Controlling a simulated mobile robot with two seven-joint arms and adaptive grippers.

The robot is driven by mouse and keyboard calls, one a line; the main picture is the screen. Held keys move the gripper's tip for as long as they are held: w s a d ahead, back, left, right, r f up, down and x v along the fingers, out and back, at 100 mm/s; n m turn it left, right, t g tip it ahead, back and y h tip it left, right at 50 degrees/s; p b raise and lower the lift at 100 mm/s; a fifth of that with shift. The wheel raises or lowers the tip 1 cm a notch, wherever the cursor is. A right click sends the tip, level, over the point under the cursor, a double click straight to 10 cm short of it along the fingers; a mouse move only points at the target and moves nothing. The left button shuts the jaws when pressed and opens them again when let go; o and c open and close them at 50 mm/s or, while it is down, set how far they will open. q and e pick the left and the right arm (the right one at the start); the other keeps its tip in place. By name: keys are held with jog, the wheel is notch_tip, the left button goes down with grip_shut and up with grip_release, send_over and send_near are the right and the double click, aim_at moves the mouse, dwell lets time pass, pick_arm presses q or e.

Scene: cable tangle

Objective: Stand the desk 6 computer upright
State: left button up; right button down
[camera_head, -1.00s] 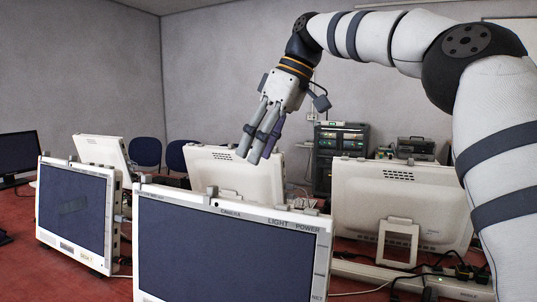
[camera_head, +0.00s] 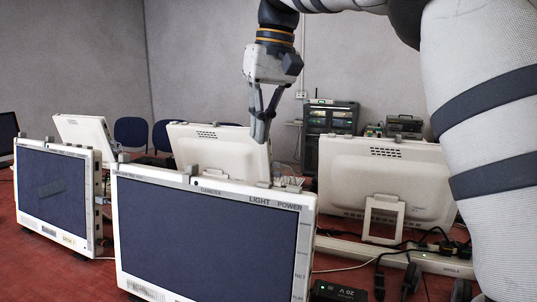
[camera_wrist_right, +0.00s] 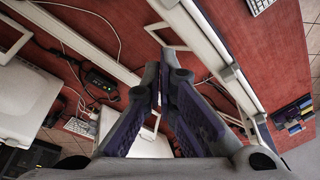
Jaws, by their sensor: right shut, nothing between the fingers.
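Several cream and white computers with screens stand in rows, and I cannot read which one is desk 6. The large front computer (camera_head: 205,240) is upright with its dark screen facing me. Another screen-facing computer (camera_head: 55,200) stands to its left. Behind them a white computer (camera_head: 215,146) shows its back and leans a little, and a computer with a rear stand (camera_head: 385,178) shows its back at the right. My right gripper (camera_head: 261,138) points down, shut and empty, in front of the upper right corner of the middle computer. The wrist view shows its fingers (camera_wrist_right: 165,60) together. My left gripper is not in view.
A dark equipment rack (camera_head: 328,125) stands by the back wall. Cables and a black power box (camera_head: 338,292) lie at the lower right. The wrist view shows a black box with a green light (camera_wrist_right: 97,80), white rails and cables over the red surface.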

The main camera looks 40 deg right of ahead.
jog(key=s+d+m+g+h, duration=0.1)
jog(key=s+d+m+h, duration=0.15)
jog(key=m, duration=0.65)
notch_tip(320, 180, down, 9)
jog(key=d, duration=0.3)
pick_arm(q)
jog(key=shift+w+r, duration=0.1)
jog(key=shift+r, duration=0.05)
pick_arm(e)
jog(key=a, duration=0.1)
jog(key=s+a, duration=0.1)
jog(key=a+r, duration=0.1)
jog(key=a, duration=0.1)
jog(key=shift+s, duration=0.15)
jog(key=shift+f, duration=0.1)
